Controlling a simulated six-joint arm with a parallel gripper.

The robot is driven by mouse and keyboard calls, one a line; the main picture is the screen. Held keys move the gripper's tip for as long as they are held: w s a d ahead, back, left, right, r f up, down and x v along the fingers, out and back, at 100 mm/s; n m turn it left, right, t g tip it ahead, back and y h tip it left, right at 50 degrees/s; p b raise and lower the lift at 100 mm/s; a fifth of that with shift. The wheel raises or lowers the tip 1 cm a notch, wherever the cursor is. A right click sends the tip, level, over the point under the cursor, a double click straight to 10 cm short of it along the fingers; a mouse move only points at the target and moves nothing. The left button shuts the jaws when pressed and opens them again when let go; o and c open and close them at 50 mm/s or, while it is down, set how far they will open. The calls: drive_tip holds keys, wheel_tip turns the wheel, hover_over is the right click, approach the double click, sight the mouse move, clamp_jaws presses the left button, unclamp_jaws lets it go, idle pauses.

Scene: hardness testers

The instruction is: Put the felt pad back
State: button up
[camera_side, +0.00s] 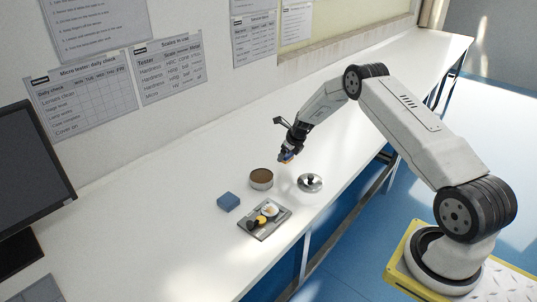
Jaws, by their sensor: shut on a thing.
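My gripper (286,154) is above the white bench, behind and to the right of an open round tin. The round tin (261,183) has a metallic wall and a brown inside. A shiny round lid with a dark knob (310,184) lies on the bench to the right of the tin, apart from it.
A blue block (228,202) lies left of the tin. A grey tray (252,229) in front holds small white, yellow and black pieces. A monitor (30,165) stands at the far left. The bench (160,230) is clear around these, with its edge close behind the lid and tray on the right.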

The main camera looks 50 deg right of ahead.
sight(286, 160)
drive_tip(key=shift+w+f, duration=0.15)
drive_tip(key=shift+f, duration=1.6)
drive_tip(key=shift+f, duration=0.1)
drive_tip(key=o, duration=1)
drive_tip(key=shift+c, duration=0.2)
drive_tip(key=v, duration=1.2)
